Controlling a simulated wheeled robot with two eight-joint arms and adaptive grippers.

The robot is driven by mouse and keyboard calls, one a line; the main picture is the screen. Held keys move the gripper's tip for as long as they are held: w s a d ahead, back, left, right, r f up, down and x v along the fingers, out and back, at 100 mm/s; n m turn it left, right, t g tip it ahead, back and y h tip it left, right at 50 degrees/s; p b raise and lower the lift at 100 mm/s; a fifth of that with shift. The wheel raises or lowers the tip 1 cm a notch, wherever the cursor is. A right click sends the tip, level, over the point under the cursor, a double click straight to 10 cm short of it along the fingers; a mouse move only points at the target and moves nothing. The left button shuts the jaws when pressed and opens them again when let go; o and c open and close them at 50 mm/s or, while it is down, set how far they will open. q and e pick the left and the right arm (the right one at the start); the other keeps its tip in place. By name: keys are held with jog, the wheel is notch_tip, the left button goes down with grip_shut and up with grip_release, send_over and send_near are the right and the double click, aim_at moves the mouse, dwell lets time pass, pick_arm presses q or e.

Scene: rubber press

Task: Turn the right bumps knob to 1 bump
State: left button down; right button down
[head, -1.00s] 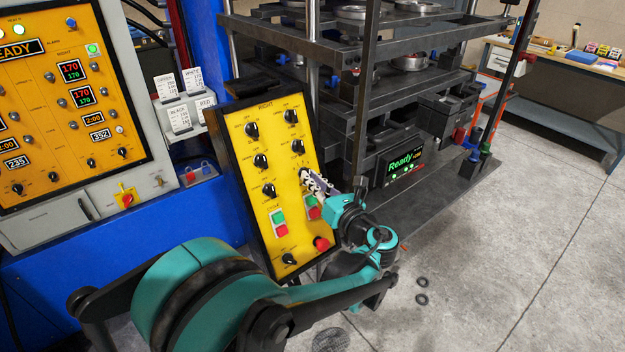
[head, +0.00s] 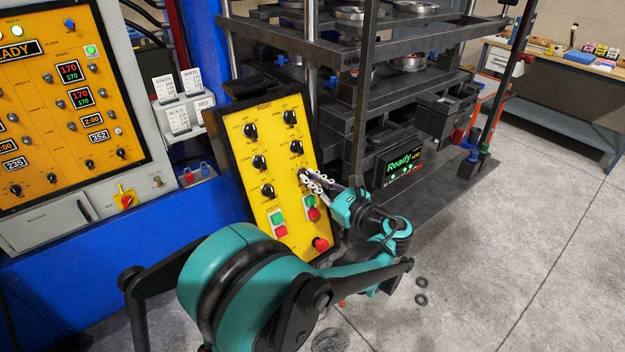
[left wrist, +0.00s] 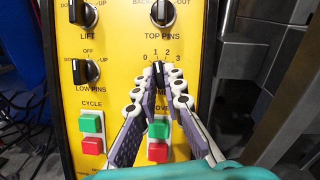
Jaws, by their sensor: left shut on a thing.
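The right control panel (head: 283,205) is yellow with a black frame and stands tilted beside the press. The bumps knob (left wrist: 158,69) is small and black, under the marks 0, 1, 2 and 3 in the left wrist view. Its pointer is partly hidden, with its top end near the 1 and 2 marks. My left gripper (left wrist: 158,82) has its two purple and white fingers on either side of the knob, shut on it. In the head view the left gripper (head: 307,176) reaches the panel's right side from below. My right gripper is not in view.
The top pins knob (left wrist: 160,14) is above and the low pins knob (left wrist: 80,70) to the left. A green button (left wrist: 159,128) and a red button (left wrist: 157,152) lie just below, between the fingers. The press (head: 385,110) stands close on the right.

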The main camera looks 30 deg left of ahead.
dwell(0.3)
pick_arm(q)
jog(key=c, duration=1.6)
grip_release()
jog(key=v, duration=1.2)
jog(key=shift+w, duration=0.1)
